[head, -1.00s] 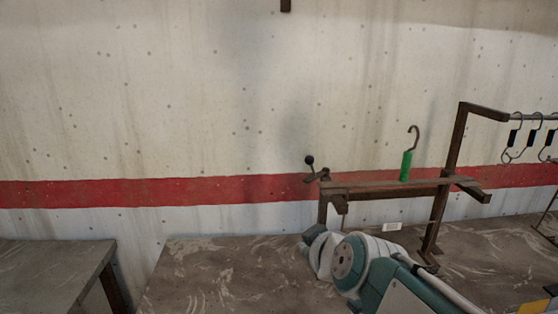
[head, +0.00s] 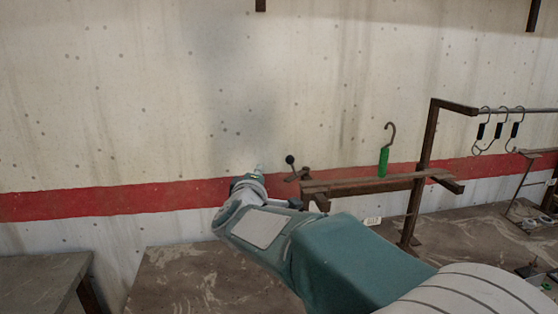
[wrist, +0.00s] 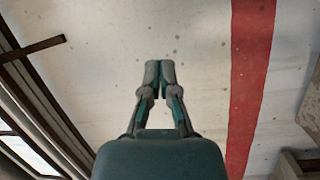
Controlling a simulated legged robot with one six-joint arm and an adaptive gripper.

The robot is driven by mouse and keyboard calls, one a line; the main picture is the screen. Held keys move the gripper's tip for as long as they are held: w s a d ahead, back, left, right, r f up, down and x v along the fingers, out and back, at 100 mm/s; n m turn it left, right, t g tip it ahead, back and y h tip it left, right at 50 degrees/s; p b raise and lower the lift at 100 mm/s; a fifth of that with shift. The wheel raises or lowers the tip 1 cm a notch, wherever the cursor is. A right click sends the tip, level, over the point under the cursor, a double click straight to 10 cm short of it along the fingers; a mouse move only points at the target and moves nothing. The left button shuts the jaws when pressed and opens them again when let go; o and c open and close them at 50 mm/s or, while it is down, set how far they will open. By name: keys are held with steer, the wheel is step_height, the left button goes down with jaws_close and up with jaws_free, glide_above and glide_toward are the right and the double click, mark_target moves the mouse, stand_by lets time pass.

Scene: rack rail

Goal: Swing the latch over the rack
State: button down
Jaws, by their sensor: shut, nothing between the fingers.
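The rack (head: 350,186) is a rusty brown rail on posts above the table. The latch (head: 304,174) sits at its left end, with a lever that tilts up and left to a black ball knob (head: 290,159). A hook with a green handle (head: 384,161) stands upright on the rail. My gripper (head: 259,168) is left of the knob in the head view, apart from it in the picture; the depth between them is hard to tell. In the wrist view my gripper (wrist: 159,72) is shut with nothing in it. The latch does not show there. My arm hides the rack's left post.
A taller post (head: 423,165) rises at the rack's right, with several hooks (head: 500,130) on a bar beyond. The worktable (head: 180,280) lies below, and another table (head: 40,280) is at left. The wall with a red stripe (head: 100,203) is behind.

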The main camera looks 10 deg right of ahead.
steer(key=shift+a, duration=0.25)
steer(key=shift+d, duration=0.1)
steer(key=w+d, duration=0.6)
steer(key=w, duration=0.1)
steer(key=shift+d, duration=0.2)
stand_by(0.5)
